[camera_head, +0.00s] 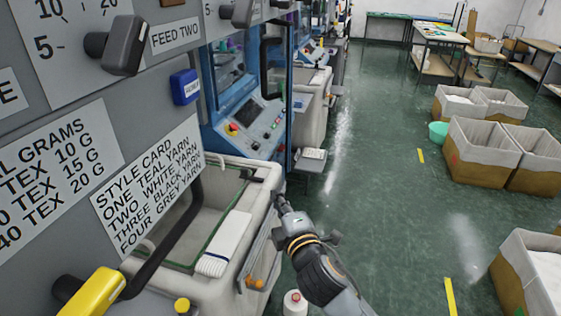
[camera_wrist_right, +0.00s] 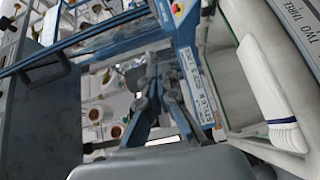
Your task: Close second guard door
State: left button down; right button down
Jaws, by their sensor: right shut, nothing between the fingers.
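A blue-framed guard door (camera_head: 286,75) stands on the second machine in the head view, seen nearly edge-on, so how far it is open is hard to tell. Blue framing (camera_wrist_right: 120,22) crosses the top of the right wrist view, with a dark bar handle (camera_wrist_right: 45,68) at left. My right gripper (camera_head: 279,203) is shut and empty, beside the near machine's pale bin and short of the blue machine. Its fingers (camera_wrist_right: 155,82) show mid-frame in the wrist view. I cannot see contact with the door. My left gripper is out of view.
The bin (camera_head: 272,180) holds folded white knitting (camera_head: 222,243). A control panel (camera_head: 247,128) with a red button sits beyond. A small step (camera_head: 312,156) juts out near the machines. Fabric crates (camera_head: 483,147) stand right; the green aisle floor (camera_head: 375,160) is clear.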

jog(key=w+r+p, duration=0.1)
jog(key=w+p, duration=0.3)
jog(key=w, duration=0.7)
jog(key=shift+d+r, duration=0.2)
jog(key=shift+d, duration=0.05)
jog(key=shift+w, duration=0.15)
